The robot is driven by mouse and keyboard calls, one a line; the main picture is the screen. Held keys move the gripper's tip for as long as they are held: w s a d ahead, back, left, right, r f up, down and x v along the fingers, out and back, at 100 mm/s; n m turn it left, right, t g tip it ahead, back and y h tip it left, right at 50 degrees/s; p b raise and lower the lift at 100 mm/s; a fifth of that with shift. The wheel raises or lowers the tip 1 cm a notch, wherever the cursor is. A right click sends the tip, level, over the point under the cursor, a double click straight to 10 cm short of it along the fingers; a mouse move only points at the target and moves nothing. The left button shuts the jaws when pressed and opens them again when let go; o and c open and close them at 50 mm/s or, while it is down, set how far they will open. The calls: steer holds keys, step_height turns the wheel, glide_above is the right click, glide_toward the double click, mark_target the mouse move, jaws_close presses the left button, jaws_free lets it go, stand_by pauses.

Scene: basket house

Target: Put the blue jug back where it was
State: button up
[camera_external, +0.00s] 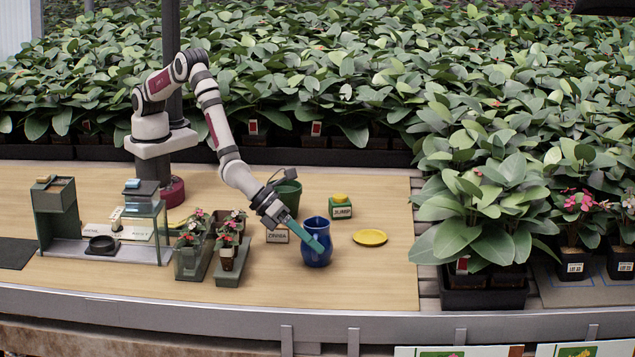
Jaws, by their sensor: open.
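The blue jug (317,255) stands upright on the wooden table, right of the middle of the picture. My gripper (316,243) reaches down to it from the upper left. Its teal fingers are open and overlap the jug's upper left side in this view. I cannot tell whether they touch it or lie around its wall. The far side of the jug is hidden.
A yellow saucer (370,237) lies right of the jug. Potted plants in trays (229,275) stand left. The table front is clear.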

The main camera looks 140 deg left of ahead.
steer(key=v, duration=1)
steer(key=s+a+r+n+g+y, duration=0.1)
steer(key=s+a+r+n+g, duration=0.1)
steer(key=s+a+r+n, duration=0.35)
steer(key=s+a+r+n+g+y, duration=0.25)
steer(key=s+r, duration=0.35)
steer(key=s, duration=0.3)
steer(key=s+d+n+g+h, duration=0.2)
steer(key=s+d+n+h, duration=0.1)
steer(key=s, duration=1)
steer(key=s+d+n+g+h, duration=0.2)
steer(key=s+n, duration=0.4)
steer(key=s, duration=0.7)
steer(key=shift+d+f+n+g+h, duration=0.35)
steer(key=shift+d+f+h, duration=0.2)
steer(key=shift+h, duration=0.5)
